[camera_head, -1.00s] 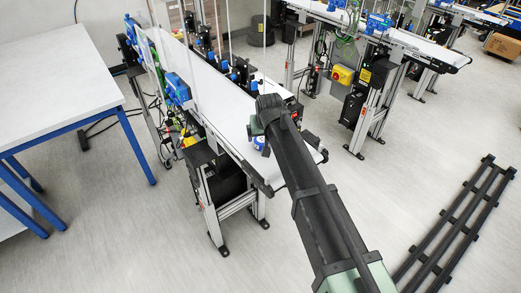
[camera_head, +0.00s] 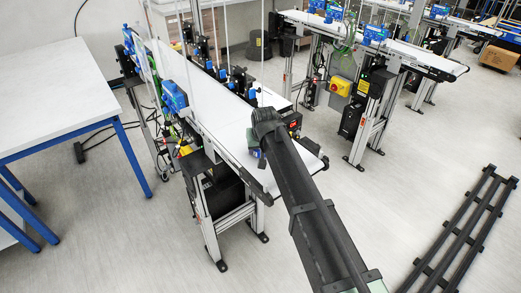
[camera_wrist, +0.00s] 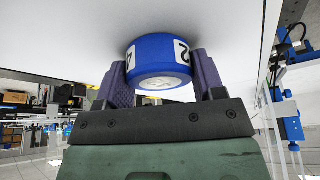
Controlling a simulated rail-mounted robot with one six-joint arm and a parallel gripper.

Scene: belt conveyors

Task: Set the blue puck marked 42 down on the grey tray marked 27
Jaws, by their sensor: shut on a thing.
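The blue puck (camera_wrist: 158,58) is held between the two purple fingers of my gripper (camera_wrist: 160,80) in the wrist view. It has white labels on its side; a 2 shows on one, but the whole mark cannot be read. A white surface lies behind it, and I cannot tell whether the puck touches it. In the head view a small blue part of the puck (camera_head: 262,162) shows beside my gripper (camera_head: 256,154), over the near end of the white conveyor belt. My arm hides much there. No grey tray marked 27 can be made out in either view.
The near conveyor belt (camera_head: 215,108) has blue sensors and posts along its sides. A second conveyor (camera_head: 405,52) stands at the right. A white table (camera_head: 55,100) with blue legs is at the left. A black rack (camera_head: 460,235) lies on the floor at right.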

